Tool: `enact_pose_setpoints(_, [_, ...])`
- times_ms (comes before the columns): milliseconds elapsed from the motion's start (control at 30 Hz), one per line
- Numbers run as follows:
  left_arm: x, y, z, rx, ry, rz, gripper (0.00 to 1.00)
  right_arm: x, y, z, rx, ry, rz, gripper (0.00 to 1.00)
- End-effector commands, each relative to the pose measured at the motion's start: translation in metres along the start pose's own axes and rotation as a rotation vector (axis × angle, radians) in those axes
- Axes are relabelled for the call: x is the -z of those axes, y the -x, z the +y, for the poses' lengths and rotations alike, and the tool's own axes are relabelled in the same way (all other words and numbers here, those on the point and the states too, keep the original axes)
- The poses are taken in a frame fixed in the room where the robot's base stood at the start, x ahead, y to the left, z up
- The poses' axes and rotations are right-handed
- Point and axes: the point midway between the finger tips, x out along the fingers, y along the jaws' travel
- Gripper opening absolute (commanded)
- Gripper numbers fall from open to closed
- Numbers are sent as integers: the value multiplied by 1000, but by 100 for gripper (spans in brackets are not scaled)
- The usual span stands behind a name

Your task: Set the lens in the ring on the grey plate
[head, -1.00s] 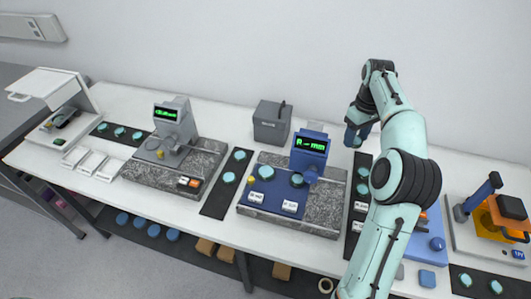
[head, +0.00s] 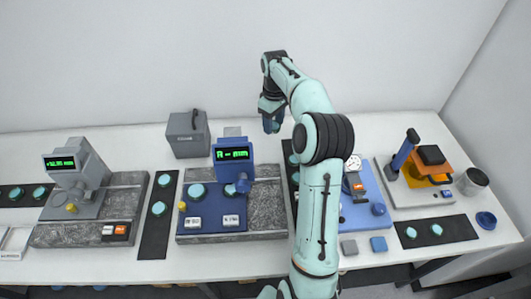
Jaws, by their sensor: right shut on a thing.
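My right gripper (head: 271,125) is raised near the back wall, behind the black mat right of the blue gauge. It is shut on a small teal piece that looks like a lens, mostly hidden by the fingers. Other teal lenses (head: 158,208) lie on black mats. A light grey plate (head: 403,196) at the right carries an orange and black device (head: 430,158) with a yellow, ring-like part under it. Speckled grey plates also stand under the grey gauge (head: 78,178) and the blue gauge (head: 233,160). I cannot tell which plate bears the ring. My left gripper is out of view.
A dark grey box (head: 187,134) stands at the back. A blue plate with a dial (head: 352,162) is partly behind my right arm. A metal cup (head: 473,181) and a blue dish (head: 486,220) stand far right. White bench surface is free along the back.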

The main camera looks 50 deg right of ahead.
Motion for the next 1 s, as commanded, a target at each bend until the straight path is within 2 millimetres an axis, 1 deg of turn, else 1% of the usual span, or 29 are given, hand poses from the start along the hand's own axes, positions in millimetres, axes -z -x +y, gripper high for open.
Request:
enact_pose_setpoints(33, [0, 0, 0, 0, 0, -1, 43, -2, -16, 0, 3, -1, -5, 21])
enact_pose_setpoints(100, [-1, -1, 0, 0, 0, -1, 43, -2, -36, 0, 4, 0, -6, 21])
enact_pose_setpoints(200, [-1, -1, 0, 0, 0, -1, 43, -1, -62, 0, 4, -1, -4, 21])
enact_pose_setpoints(333, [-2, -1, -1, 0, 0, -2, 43, -1, -90, 0, 3, 0, -3, 21])
enact_pose_setpoints(433, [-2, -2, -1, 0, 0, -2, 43, 0, -103, 0, 1, 0, -2, 21])
enact_pose_setpoints(567, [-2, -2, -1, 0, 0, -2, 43, 0, -110, 0, 1, 0, 0, 21])
enact_pose_setpoints(667, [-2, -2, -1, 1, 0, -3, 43, 0, -120, 0, 2, -1, -1, 21])
enact_pose_setpoints(833, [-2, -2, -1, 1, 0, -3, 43, 0, -146, 0, 3, 0, -3, 21])
enact_pose_setpoints(900, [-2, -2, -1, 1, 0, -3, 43, 0, -151, 0, 1, 0, 0, 21])
enact_pose_setpoints(1000, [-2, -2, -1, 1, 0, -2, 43, 0, -151, 0, 0, 0, 1, 21])
